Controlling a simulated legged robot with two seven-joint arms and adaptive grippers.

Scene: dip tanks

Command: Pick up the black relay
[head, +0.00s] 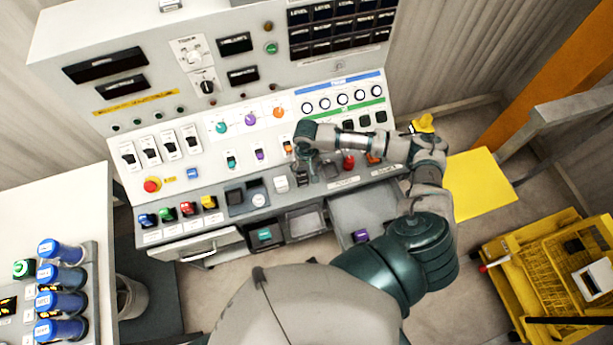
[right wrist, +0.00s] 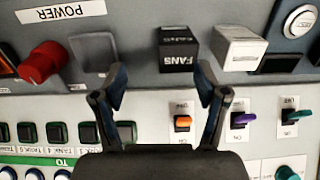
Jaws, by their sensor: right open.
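The black relay (right wrist: 178,48), a block marked FANS, stands on the grey strip of the panel in the right wrist view. The relay lies beyond the fingertips, nearer the right-hand finger, and looks untouched. In the head view my right gripper (head: 305,160) hangs over the strip and largely hides the relay. My left gripper is not in view.
A red knob (right wrist: 42,62) and small coloured switches flank the gripper. Open bins (head: 305,222) sit below the panel. A yellow cart (head: 545,262) stands at right.

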